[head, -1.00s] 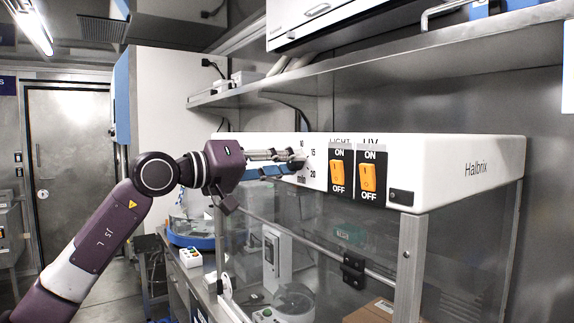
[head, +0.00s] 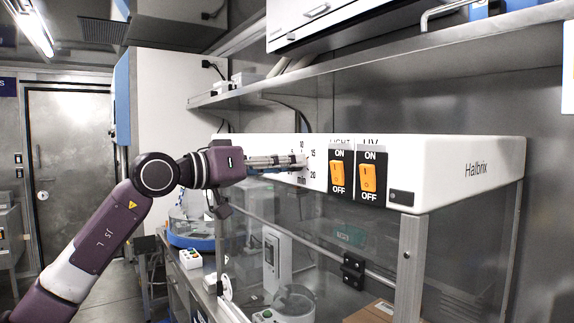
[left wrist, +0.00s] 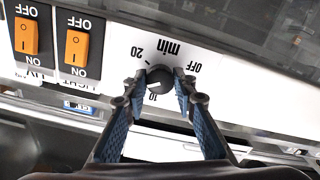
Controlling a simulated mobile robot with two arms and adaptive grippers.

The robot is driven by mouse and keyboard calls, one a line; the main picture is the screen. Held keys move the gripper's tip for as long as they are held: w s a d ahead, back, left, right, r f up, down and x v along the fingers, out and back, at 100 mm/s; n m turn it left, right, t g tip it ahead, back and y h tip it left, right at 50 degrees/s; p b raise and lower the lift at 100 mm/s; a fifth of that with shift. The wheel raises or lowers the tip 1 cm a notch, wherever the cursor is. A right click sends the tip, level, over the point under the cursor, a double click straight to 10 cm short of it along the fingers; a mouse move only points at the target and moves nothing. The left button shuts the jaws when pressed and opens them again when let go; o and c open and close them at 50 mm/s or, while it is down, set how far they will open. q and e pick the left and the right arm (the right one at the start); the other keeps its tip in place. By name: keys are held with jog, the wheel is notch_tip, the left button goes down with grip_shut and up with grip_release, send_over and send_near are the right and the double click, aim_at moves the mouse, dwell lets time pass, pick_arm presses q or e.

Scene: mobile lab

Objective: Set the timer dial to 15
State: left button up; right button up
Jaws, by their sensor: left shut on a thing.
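The timer dial is a dark round knob (left wrist: 160,77) on the white front panel of the hood, ringed by printed numbers and "min". The left wrist view shows it upside down, with 20, 10 and OFF readable around it. My left gripper (left wrist: 160,84) is shut on the knob, one blue-padded finger on each side. In the head view the left gripper (head: 302,161) reaches the panel from the left, and its fingers mostly hide the knob. I cannot clearly read which number the knob points to. My right gripper is in neither view.
Orange LIGHT (head: 337,173) and UV (head: 368,178) rocker switches sit right of the dial. A metal shelf (head: 400,75) runs above the hood (head: 465,160). Below the panel is the hood's clear front with a black latch (head: 353,271).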

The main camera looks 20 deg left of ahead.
pick_arm(q)
jog(key=shift+f, duration=0.1)
jog(key=o, duration=1.2)
jog(key=shift+c, duration=0.2)
jog(key=v, duration=1.2)
